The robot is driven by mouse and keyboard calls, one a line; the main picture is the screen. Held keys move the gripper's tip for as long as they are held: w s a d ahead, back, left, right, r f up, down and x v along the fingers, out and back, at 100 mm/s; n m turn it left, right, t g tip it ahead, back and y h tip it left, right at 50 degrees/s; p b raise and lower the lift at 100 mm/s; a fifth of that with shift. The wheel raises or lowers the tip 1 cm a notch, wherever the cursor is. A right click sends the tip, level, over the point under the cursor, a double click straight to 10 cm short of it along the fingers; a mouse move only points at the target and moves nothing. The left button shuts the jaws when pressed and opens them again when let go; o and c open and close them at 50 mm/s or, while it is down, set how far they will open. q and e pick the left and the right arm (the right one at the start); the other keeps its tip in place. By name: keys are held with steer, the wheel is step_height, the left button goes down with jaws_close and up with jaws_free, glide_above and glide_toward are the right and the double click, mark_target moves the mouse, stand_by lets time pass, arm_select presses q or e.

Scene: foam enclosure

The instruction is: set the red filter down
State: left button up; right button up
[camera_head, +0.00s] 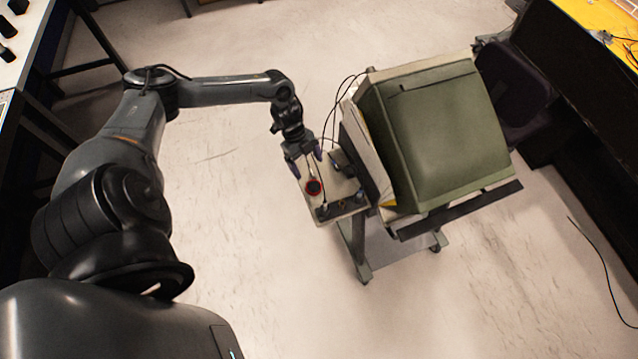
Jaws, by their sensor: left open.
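The red filter (314,187) is a small dark disc with a red rim. It lies on the beige shelf (345,188) at the left side of a wheeled cart. My left gripper (306,164) is open, with its fingers pointing down just above and behind the filter in the picture. The fingers look apart from the filter, and nothing shows between them. Whether the filter lies fully flat is too small to tell. My right gripper is not in view.
A large green foam-like box (440,130) stands on the cart right of the shelf. Small dark parts (335,210) sit on the shelf's front edge, and black cables (338,105) loop behind it. A dark chair (515,90) stands right. The floor in front is clear.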

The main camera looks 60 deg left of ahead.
mark_target(313, 186)
arm_select(q)
steer(key=x, duration=0.2)
steer(key=shift+s+d+f, duration=0.2)
steer(key=shift+d+f, duration=0.05)
steer(key=shift+s+b+x, duration=0.15)
steer(key=shift+x, duration=1.35)
steer(key=shift+s+b+x, duration=0.15)
steer(key=shift+x, duration=1.35)
steer(key=shift+a, duration=0.1)
steer(key=c, duration=1.2)
steer(key=shift+c, duration=0.2)
steer(key=shift+r, duration=0.1)
